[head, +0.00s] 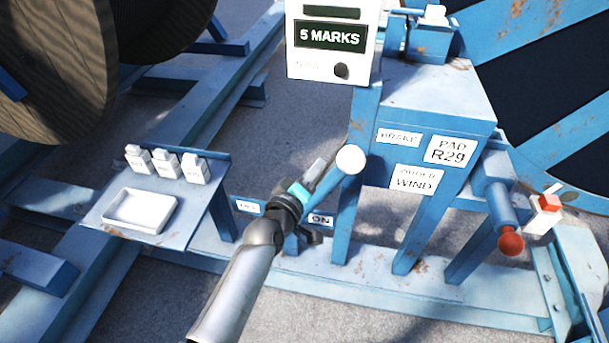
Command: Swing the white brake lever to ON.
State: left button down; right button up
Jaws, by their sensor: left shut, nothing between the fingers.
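The brake lever is a blue rod with a round white knob (351,159), in the middle of the head view. The rod slants down and left from the knob, and its lower end is hidden behind my left wrist. The ON plate (320,220) is below the knob, beside my wrist. A second small plate (248,205), its text too blurred to read, is to the left. My left gripper (318,167) is shut and empty, just left of the rod and knob. Whether it touches the rod cannot be told. My right gripper is not in view.
A blue cabinet (433,95) with BRAKE and WIND labels stands right of the lever. A red-knobbed handle (510,243) is farther right. A shelf (95,218) with a white tray (139,211) and several white blocks is at left. A "5 MARKS" display (331,37) is above.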

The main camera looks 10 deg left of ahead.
pick_arm(q)
jog(key=shift+a+v, duration=0.2)
jog(key=shift+v, duration=1.9)
jog(key=shift+w+r, duration=0.1)
